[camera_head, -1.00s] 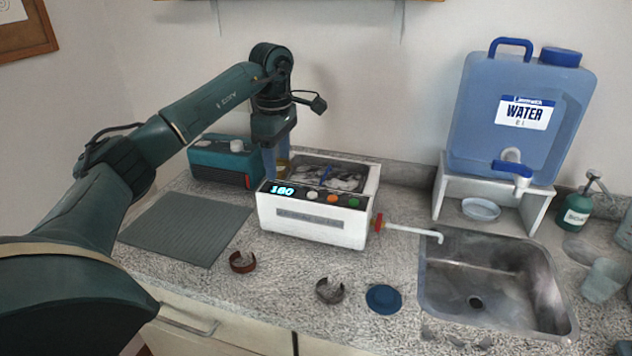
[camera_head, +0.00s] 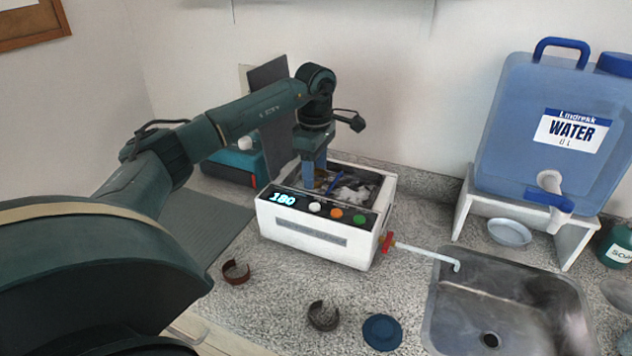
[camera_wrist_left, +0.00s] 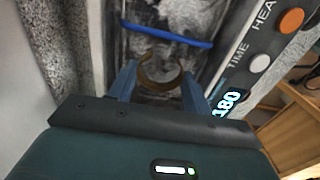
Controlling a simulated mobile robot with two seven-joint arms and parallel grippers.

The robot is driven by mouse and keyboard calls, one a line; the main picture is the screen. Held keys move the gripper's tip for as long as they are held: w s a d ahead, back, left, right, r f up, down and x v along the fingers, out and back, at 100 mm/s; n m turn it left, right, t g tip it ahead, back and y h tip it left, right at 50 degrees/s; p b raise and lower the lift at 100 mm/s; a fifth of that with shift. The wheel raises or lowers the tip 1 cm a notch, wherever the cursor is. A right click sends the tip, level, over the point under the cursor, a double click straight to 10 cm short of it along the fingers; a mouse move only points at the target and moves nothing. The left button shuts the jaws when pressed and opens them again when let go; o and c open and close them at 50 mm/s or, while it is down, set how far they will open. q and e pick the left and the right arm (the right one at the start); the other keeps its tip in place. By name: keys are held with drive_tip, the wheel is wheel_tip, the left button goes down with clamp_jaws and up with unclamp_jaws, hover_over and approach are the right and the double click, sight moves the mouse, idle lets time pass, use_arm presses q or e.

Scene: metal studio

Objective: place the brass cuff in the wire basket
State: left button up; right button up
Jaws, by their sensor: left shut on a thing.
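My left gripper (camera_head: 314,182) points down over the left part of the open tank of a white cleaner (camera_head: 318,240). In the left wrist view its blue fingers (camera_wrist_left: 160,88) are shut on the brass cuff (camera_wrist_left: 160,80), a C-shaped band with its gap facing away from the palm. In the head view the fingers hide the cuff. A blue handle (camera_head: 337,182) crosses the tank beside the fingers and also shows in the left wrist view (camera_wrist_left: 166,35). The wire basket's mesh is hard to make out in the tank. My right gripper is not in view.
A reddish cuff (camera_head: 236,272) and a grey-brown cuff (camera_head: 323,316) lie on the counter, beside a blue disc (camera_head: 382,332). A drain tap (camera_head: 388,243) sticks out toward the sink (camera_head: 500,310). A dark upright panel (camera_head: 274,125) stands behind my left arm.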

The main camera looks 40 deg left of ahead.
sight(316, 183)
use_arm(q)
drive_tip(key=shift+f, duration=1.85)
drive_tip(key=shift+f, duration=0.1)
drive_tip(key=o, duration=0.7)
wheel_tip(316, 183, up, 12)
drive_tip(key=shift+r+b, duration=0.15)
drive_tip(key=shift+b, duration=0.3)
